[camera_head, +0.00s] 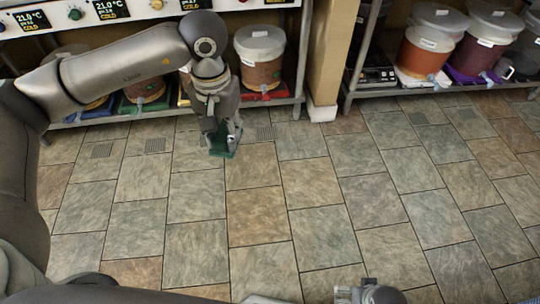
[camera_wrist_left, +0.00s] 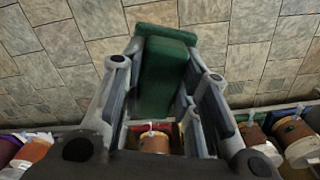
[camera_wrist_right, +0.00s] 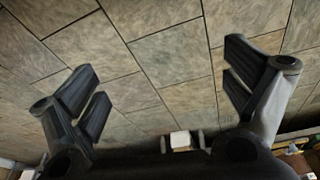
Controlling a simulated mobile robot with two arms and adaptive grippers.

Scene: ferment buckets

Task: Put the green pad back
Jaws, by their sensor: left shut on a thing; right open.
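The green pad (camera_wrist_left: 163,80) is a dark green block with a wider piece across its far end. My left gripper (camera_wrist_left: 160,62) is shut on it, one finger along each side. In the head view the left gripper (camera_head: 222,136) points down in front of the left shelf, and the pad (camera_head: 222,152) shows at its fingertips over the tiled floor. I cannot tell whether the pad touches the floor. My right gripper (camera_wrist_right: 165,80) is open and empty over bare tiles in the right wrist view.
A low shelf at the left holds buckets on coloured mats, including a green mat (camera_head: 145,104) and a red mat (camera_head: 265,94). A bucket (camera_head: 260,58) stands on the red one. More buckets (camera_head: 430,45) stand on the right shelf beyond a post (camera_head: 325,55). The floor (camera_head: 290,210) is clear.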

